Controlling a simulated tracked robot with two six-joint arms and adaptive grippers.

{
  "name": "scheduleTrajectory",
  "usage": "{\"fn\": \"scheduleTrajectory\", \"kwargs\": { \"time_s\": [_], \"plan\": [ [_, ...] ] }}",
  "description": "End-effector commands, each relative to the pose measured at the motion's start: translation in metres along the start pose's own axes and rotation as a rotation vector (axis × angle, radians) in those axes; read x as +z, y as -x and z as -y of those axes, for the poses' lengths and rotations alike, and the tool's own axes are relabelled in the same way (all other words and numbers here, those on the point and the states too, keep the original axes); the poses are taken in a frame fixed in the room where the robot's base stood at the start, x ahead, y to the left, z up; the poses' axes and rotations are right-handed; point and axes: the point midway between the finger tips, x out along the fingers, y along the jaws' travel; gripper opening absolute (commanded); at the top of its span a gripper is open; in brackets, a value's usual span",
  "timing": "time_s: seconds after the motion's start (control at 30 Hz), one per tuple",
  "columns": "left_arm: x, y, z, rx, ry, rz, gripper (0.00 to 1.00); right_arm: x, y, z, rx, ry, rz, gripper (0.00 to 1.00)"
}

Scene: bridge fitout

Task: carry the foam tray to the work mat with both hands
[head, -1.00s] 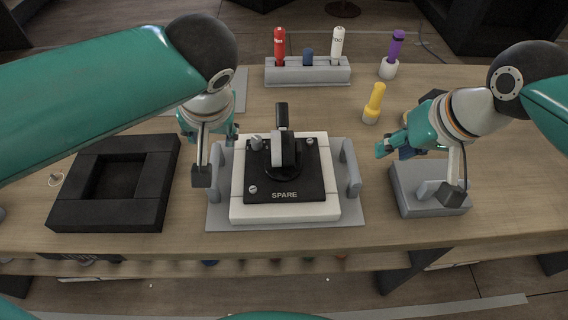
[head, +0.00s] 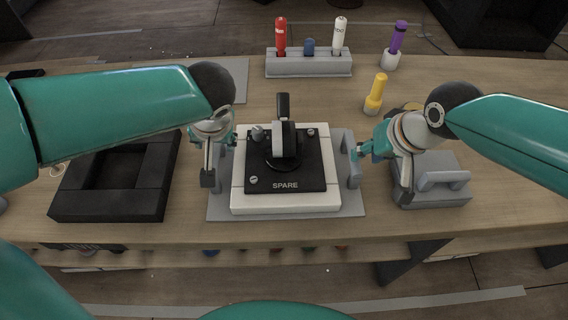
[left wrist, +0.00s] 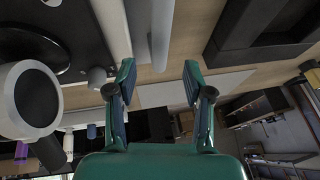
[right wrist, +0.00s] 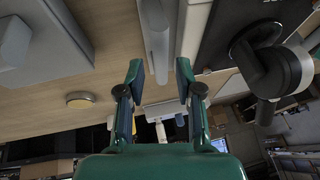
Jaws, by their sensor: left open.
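The foam tray (head: 215,212) is a grey base with an upright handle at each side. It bears a white block (head: 236,200) with a black "SPARE" panel and lever (head: 285,178). My left gripper (head: 220,158) is open at the left handle, which shows ahead between its fingers in the left wrist view (left wrist: 161,30). My right gripper (head: 381,174) is open beside the right handle (head: 349,165); that handle lies ahead between the fingers in the right wrist view (right wrist: 155,35). A grey mat (head: 238,72), probably the work mat, lies at the back left, partly hidden by my left arm.
A black frame with a recess (head: 82,205) lies left of the tray. A grey block with a handle (head: 430,195) stands close on the right. Behind are a marker rack (head: 308,65), a yellow marker (head: 375,95) and a purple one (head: 396,45).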

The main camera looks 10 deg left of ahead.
Motion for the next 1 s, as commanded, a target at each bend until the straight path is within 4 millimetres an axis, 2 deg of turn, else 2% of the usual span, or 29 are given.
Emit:
{"fn": "scheduleTrajectory", "kwargs": {
  "time_s": [0.03, 0.2, 0.4, 0.83, 1.0],
  "plan": [
    [0.001, -0.012, 0.000, -0.002, -0.001, 0.005, 0.52, 0.001, -0.012, 0.000, 0.001, 0.001, 0.006, 0.35],
    [0.001, -0.041, 0.001, -0.002, -0.001, 0.005, 0.52, 0.001, -0.041, 0.000, 0.001, 0.001, 0.005, 0.35],
    [0.001, -0.063, 0.000, -0.001, 0.000, 0.002, 0.52, 0.000, -0.063, 0.000, 0.001, 0.001, 0.002, 0.35],
    [0.000, -0.069, 0.000, 0.001, 0.000, 0.000, 0.52, 0.000, -0.069, 0.000, 0.000, 0.001, 0.000, 0.35],
    [0.000, -0.069, 0.000, 0.001, 0.000, 0.000, 0.23, 0.000, -0.069, 0.000, 0.000, 0.001, 0.000, 0.07]
  ]
}}
